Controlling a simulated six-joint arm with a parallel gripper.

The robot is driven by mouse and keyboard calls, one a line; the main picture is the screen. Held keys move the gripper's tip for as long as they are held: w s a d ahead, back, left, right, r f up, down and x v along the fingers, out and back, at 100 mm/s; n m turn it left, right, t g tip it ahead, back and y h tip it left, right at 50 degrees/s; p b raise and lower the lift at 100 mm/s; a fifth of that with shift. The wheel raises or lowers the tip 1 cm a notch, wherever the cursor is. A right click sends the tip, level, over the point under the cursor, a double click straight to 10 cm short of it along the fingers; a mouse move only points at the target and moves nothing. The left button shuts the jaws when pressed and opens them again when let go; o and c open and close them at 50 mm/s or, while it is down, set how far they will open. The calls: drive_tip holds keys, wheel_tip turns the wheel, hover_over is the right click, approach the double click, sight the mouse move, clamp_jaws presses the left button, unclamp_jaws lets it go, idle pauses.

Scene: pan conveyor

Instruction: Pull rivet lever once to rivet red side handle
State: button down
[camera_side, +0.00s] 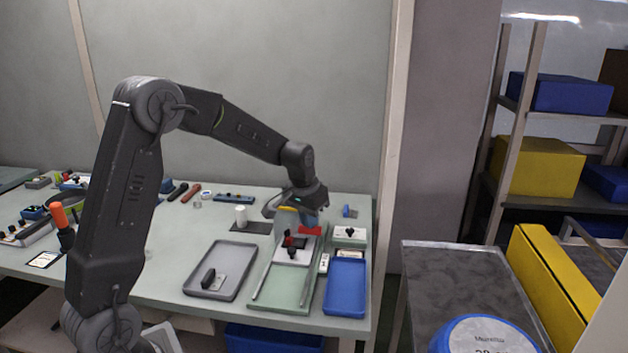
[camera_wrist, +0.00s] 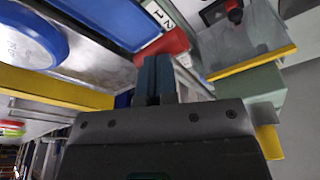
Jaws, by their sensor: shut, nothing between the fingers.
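My gripper (camera_side: 308,221) is shut and empty, with its blue fingers pointing down at the riveting station at the back of the green tray. In the wrist view the shut fingertips (camera_wrist: 153,62) are right beside a red bar (camera_wrist: 175,43), which looks like the rivet lever's grip; I cannot tell whether they touch. The red bar also shows below my gripper in the side view (camera_side: 311,231). A small red and black part (camera_side: 291,242) sits on a pale plate (camera_side: 293,256) in front of the station. My wrist hides part of the station.
The green tray (camera_side: 262,297) lies between a grey tray (camera_side: 238,256) holding a black handle and a blue tray (camera_side: 345,287). A white cup (camera_side: 240,213) stands behind. A white box (camera_side: 350,235) is close on the right. The table's left middle is fairly clear.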

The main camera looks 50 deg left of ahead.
wheel_tip(320, 180, up, 20)
drive_tip(key=shift+s+d, duration=0.35)
idle(1.6)
drive_tip(key=s+d+m+t, duration=0.2)
drive_tip(key=s+d, duration=0.9)
drive_tip(key=s, duration=0.1)
drive_tip(key=s+d+f+m+t, duration=0.1)
drive_tip(key=s+d+f, duration=0.4)
drive_tip(key=s+f, duration=0.3)
drive_tip(key=s, duration=0.4)
drive_tip(key=shift+f+h, duration=0.3)
drive_tip(key=shift+f, duration=0.05)
